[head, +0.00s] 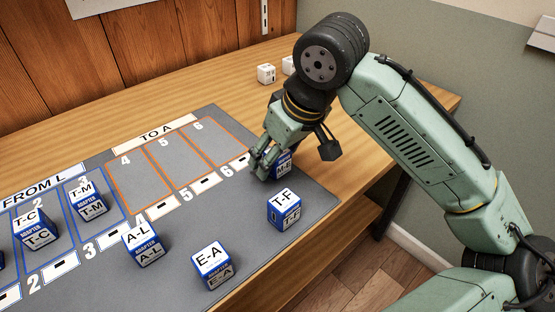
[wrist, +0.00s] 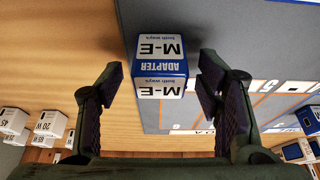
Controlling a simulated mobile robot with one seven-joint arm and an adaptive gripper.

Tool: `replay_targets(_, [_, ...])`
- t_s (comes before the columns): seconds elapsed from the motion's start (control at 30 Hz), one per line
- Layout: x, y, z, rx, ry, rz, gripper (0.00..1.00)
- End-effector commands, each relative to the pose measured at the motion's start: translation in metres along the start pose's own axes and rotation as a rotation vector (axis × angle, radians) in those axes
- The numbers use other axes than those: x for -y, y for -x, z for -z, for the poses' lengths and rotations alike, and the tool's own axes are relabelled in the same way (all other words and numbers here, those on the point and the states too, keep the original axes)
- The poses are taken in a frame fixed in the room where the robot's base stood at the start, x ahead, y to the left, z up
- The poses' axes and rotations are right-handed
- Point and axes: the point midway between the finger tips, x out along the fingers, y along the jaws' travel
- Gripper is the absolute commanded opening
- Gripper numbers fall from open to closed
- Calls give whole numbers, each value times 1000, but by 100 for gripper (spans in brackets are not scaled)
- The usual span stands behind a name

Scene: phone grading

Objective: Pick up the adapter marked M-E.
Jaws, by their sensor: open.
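The adapter marked M-E (wrist: 161,67) is a blue and white box. In the wrist view it sits at the edge of the grey mat, upper middle, ahead of and between my open fingers. My gripper (wrist: 157,95) is open and empty, with a dark-padded finger on each side of the box's line. In the head view the M-E adapter (head: 284,163) stands near the mat's right corner, partly hidden behind my gripper (head: 262,165). I cannot tell from these views whether the fingers touch it.
Adapters T-F (head: 284,209), E-A (head: 212,264), A-L (head: 143,243), T-M (head: 89,198) and T-C (head: 36,230) stand on the grey mat (head: 240,205). Small white blocks (head: 266,74) stand at the back of the table. The TO A slots look empty.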

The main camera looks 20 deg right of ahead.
Motion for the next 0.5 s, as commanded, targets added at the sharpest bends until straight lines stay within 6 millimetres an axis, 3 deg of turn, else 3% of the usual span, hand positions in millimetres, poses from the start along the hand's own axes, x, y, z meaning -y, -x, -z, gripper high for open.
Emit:
replay_targets(0.2, [0,-1,0,0,0,0,60])
replay_targets(0.5, [0,0,0,0,0,0,40])
